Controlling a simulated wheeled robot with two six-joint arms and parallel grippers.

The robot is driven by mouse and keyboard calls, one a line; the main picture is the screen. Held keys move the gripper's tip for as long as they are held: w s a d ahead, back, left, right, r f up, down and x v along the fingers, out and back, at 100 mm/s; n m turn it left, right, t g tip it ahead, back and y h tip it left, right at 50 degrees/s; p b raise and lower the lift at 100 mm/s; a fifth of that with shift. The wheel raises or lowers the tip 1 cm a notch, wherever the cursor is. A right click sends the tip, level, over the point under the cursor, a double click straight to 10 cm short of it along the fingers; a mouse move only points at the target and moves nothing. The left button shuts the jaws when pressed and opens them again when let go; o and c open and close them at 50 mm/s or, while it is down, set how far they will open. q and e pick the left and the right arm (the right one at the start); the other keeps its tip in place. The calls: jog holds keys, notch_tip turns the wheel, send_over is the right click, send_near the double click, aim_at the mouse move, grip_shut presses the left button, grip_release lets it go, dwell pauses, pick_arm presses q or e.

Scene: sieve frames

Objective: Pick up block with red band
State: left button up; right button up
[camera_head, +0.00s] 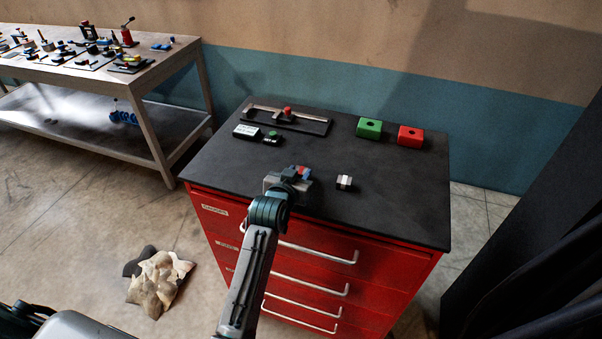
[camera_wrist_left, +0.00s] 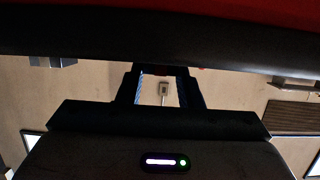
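A small block with a red band (camera_head: 304,169) shows at the tip of my left gripper (camera_head: 297,174), near the front of the black cabinet top. The gripper covers much of it. In the left wrist view the two fingers (camera_wrist_left: 161,75) stand apart, with a dim reddish sliver at their tips. I cannot tell whether they touch the block. A second small block, pale with a dark band (camera_head: 344,182), stands to the right, clear of the gripper. My right gripper is not in view.
The red drawer cabinet's black top (camera_head: 400,205) is bare at the front right. At its back are a metal-railed fixture (camera_head: 287,118), a white box (camera_head: 246,131), a green block (camera_head: 369,128) and a red block (camera_head: 410,136). A cluttered wooden bench (camera_head: 150,80) stands left.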

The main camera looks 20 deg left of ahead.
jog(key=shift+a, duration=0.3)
pick_arm(q)
jog(key=shift+r, duration=0.15)
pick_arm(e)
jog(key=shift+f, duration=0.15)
